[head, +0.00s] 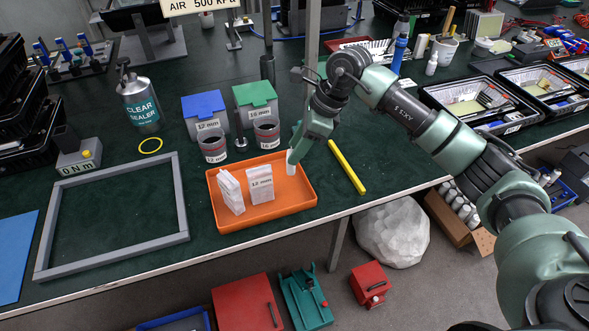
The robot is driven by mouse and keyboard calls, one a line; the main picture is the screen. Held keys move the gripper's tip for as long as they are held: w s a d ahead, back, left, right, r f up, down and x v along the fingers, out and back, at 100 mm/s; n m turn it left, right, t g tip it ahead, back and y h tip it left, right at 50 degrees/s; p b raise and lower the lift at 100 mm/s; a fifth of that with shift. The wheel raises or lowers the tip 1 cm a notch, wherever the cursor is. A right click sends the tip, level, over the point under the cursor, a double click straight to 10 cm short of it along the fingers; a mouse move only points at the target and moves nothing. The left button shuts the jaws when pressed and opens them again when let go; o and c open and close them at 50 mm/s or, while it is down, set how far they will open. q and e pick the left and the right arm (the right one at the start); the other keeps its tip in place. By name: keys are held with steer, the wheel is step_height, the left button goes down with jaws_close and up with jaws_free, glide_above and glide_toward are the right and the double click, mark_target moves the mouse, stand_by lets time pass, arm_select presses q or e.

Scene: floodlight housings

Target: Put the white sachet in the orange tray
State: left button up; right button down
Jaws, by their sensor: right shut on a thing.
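The orange tray (290,205) sits near the front edge of the green bench. My right gripper (292,158) is over the tray's right back part, pointing down. It is shut on a narrow white thing (291,168), which looks like the white sachet seen edge-on. The gripper hides part of it, and I cannot tell whether it touches the tray floor. My left gripper is out of view.
Behind the tray stand dark cups (213,145) and bins with a blue lid (203,103) and a green lid (255,93). A yellow bar (347,167) lies to the right. A grey frame (115,252) lies to the left. A thin post rises behind my right arm.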

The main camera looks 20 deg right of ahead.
step_height(320, 180, down, 8)
steer(key=shift+f+p, duration=0.2)
steer(key=shift+p, duration=0.25)
steer(key=shift+f, duration=0.2)
steer(key=c, duration=0.9)
jaws_free()
steer(key=shift+r, duration=0.1)
steer(key=shift+o, duration=0.2)
steer(key=shift+r, duration=0.3)
steer(key=b+v, duration=0.2)
steer(key=v, duration=0.9)
steer(key=shift+d+r, duration=0.15)
steer(key=shift+r, duration=0.15)
